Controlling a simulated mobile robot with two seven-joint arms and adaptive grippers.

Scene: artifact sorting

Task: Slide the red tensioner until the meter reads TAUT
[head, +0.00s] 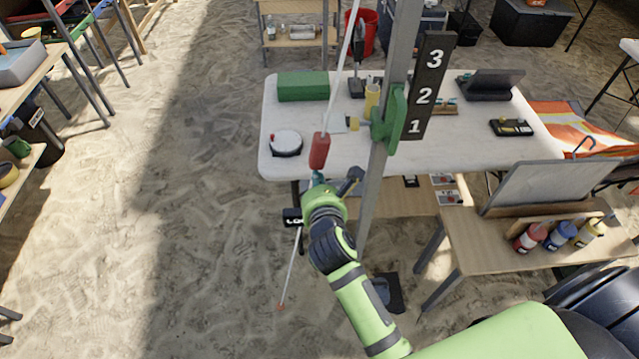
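The red tensioner (319,151) sits on a pale slanted line (343,65) that runs down from the top of the picture. The line shows again below my arm and ends at a small reddish point on the sand. My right gripper (330,182) is just below the tensioner, close to its lower end. I cannot tell whether it touches the tensioner or whether its fingers are open. A black meter (292,217) shows at the left of my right wrist. Only "LO" can be read; the rest is hidden behind my arm. My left gripper is out of view.
A grey upright post (372,195) with a green clamp (391,120) and a black 1-2-3 board (428,85) stands just right of the line. A white table (470,150) with a green box (303,86) lies behind. Open sand is at left.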

